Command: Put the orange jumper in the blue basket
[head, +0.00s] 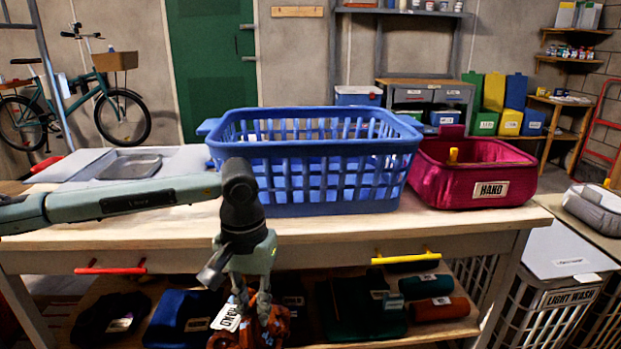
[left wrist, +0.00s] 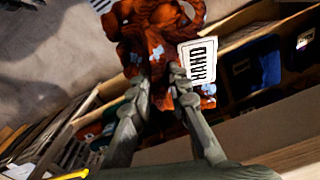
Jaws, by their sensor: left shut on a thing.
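The orange jumper (head: 279,328), dark orange with a white tag reading HAND, hangs in front of the table's lower shelf at the bottom of the head view. My left gripper (head: 253,304) points down and is shut on it. In the left wrist view the bunched jumper (left wrist: 165,35) sits between and beyond the fingertips of my left gripper (left wrist: 160,84). Its lower part is cut off in the head view. The blue basket (head: 330,190), slatted, stands upright on the tabletop, above and behind the gripper. My right gripper is not in view.
A magenta basket (head: 470,183) labelled HAND stands right of the blue basket on the wooden table (head: 130,225). The table's front has a red handle (head: 110,267) and a yellow handle (head: 405,257). Folded dark clothes (head: 185,318) lie on the lower shelf. The tabletop's left front is bare.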

